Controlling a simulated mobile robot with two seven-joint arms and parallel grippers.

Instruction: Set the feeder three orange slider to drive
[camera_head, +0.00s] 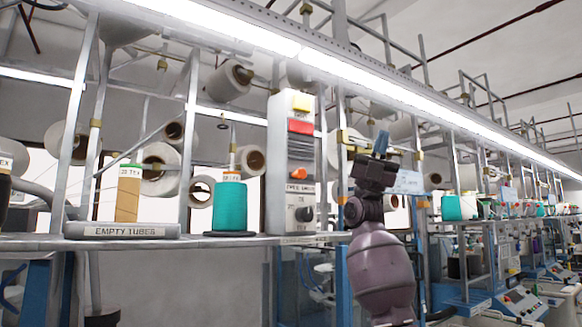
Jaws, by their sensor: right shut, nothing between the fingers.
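A tall grey control box (279,155) stands on the shelf near the middle. It carries an orange slider (298,173) at mid height, at the lower end of a dark slotted strip. Small lettering under the slider is too small to read surely. I cannot read a feeder number. My right gripper (381,145) is to the right of the box, apart from it, pointing up with bluish fingertips together and nothing between them. It is a little higher than the slider. My left gripper is not in view.
A teal cone (230,207) and an EMPTY TUBES tray (122,230) stand left on the shelf (215,243). Metal posts rise behind.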

